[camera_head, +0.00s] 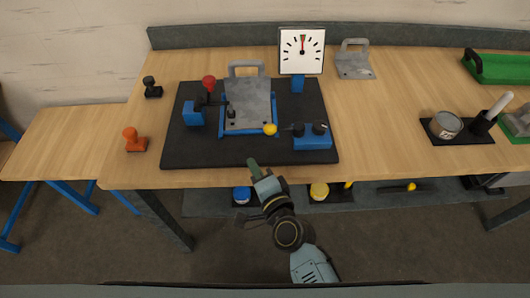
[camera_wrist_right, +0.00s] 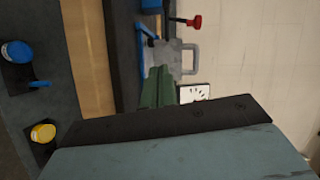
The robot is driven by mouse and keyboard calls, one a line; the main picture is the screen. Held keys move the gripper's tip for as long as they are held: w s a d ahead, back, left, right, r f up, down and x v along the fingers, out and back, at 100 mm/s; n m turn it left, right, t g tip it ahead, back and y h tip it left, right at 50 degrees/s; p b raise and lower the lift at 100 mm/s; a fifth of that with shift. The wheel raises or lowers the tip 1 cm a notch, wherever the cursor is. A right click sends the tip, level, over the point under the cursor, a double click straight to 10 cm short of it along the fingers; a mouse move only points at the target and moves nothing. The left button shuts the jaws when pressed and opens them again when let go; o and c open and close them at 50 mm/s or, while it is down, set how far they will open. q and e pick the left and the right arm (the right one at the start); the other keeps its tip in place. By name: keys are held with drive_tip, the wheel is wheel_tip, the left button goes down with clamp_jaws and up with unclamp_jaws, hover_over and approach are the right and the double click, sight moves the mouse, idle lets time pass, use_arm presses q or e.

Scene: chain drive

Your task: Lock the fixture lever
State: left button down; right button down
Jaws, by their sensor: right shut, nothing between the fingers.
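The fixture (camera_head: 248,108) is a grey metal plate with a top handle, seated in a blue frame on a black mat. A lever with a red knob (camera_head: 208,82) stands at its left, by a blue block (camera_head: 193,113). The red knob (camera_wrist_right: 194,21) also shows in the right wrist view. A yellow knob (camera_head: 270,129) sits at the plate's front right corner. Which knob belongs to the task's lever I cannot tell. My right gripper (camera_head: 253,163) is shut and empty, at the mat's front edge, apart from the fixture. Its green fingers (camera_wrist_right: 158,92) show in the wrist view. My left gripper is not in view.
A blue block with black knobs (camera_head: 312,141) sits right of the fixture. A dial (camera_head: 302,50) and a grey handled plate (camera_head: 354,62) stand behind. Orange (camera_head: 135,141) and black (camera_head: 152,88) handled pieces lie left of the mat (camera_head: 190,153).

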drive_tip(key=shift+s+a+r, duration=0.1)
drive_tip(key=shift+s+a, duration=0.2)
drive_tip(key=shift+s, duration=0.2)
drive_tip(key=shift+s+a+r, duration=0.1)
drive_tip(key=shift+s+a, duration=0.15)
drive_tip(key=shift+s, duration=0.2)
drive_tip(key=s+d+f+n+g+h+b, duration=0.1)
drive_tip(key=s+d+f+n+g+b, duration=0.25)
drive_tip(key=f, duration=0.75)
drive_tip(key=s+d+f+n+g+h, duration=0.15)
drive_tip(key=s+d+f, duration=0.35)
drive_tip(key=f, duration=0.6)
drive_tip(key=s+d+f+n+g+h+b, duration=0.1)
drive_tip(key=s+d+f+n+g, duration=0.15)
drive_tip(key=s+f, duration=0.6)
drive_tip(key=s+d+f+n+g+h+b, duration=0.3)
drive_tip(key=s+d+f+n+g, duration=0.3)
drive_tip(key=s+d+f, duration=1.1)
drive_tip(key=shift+s+d+f+h+b, duration=0.2)
drive_tip(key=shift+s+f+h+b, duration=0.15)
drive_tip(key=shift+s+f, duration=0.55)
drive_tip(key=shift+s+r, duration=0.2)
